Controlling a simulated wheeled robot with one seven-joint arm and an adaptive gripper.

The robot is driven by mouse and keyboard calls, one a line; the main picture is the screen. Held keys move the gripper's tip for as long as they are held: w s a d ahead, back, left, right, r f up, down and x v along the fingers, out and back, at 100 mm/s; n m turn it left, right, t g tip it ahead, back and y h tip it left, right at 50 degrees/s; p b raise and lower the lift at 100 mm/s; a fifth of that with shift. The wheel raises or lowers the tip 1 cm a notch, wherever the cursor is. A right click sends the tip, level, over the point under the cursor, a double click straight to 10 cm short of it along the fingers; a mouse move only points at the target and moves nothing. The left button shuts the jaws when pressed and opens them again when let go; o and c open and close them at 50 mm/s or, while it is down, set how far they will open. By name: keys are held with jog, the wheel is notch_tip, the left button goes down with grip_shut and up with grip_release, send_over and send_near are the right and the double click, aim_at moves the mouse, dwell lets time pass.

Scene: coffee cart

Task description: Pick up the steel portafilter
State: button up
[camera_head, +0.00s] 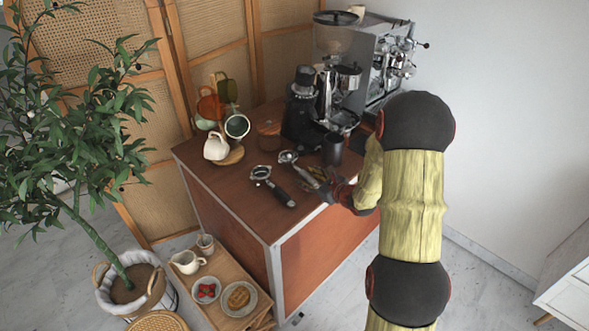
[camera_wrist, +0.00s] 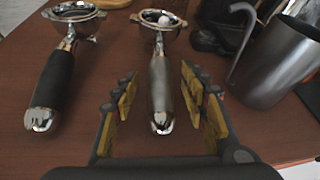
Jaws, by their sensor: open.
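The steel portafilter (camera_head: 305,174) lies on the brown cart top (camera_head: 225,176), right of a second portafilter with a black handle (camera_head: 278,191). In the wrist view the steel portafilter (camera_wrist: 160,82) has a grey metal handle pointing toward me and its round basket at the far end. My gripper (camera_wrist: 158,82) is open and empty. Its two fingers appear on either side of the steel handle, with gaps on both sides; whether they are level with it or above it I cannot tell. In the head view my gripper (camera_head: 332,188) is at the cart's near right edge, partly hidden by my arm.
The black-handled portafilter (camera_wrist: 56,80) lies to the left. A dark metal pitcher (camera_wrist: 273,62) stands close on the right. The grinder (camera_head: 301,112) and espresso machine (camera_head: 380,65) stand behind. Cups (camera_head: 216,147) stand at the back left. Bare cart top lies at the front left.

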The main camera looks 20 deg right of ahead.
jog(key=shift+c, duration=0.5)
grip_shut()
dwell(0.3)
jog(key=shift+r, duration=0.1)
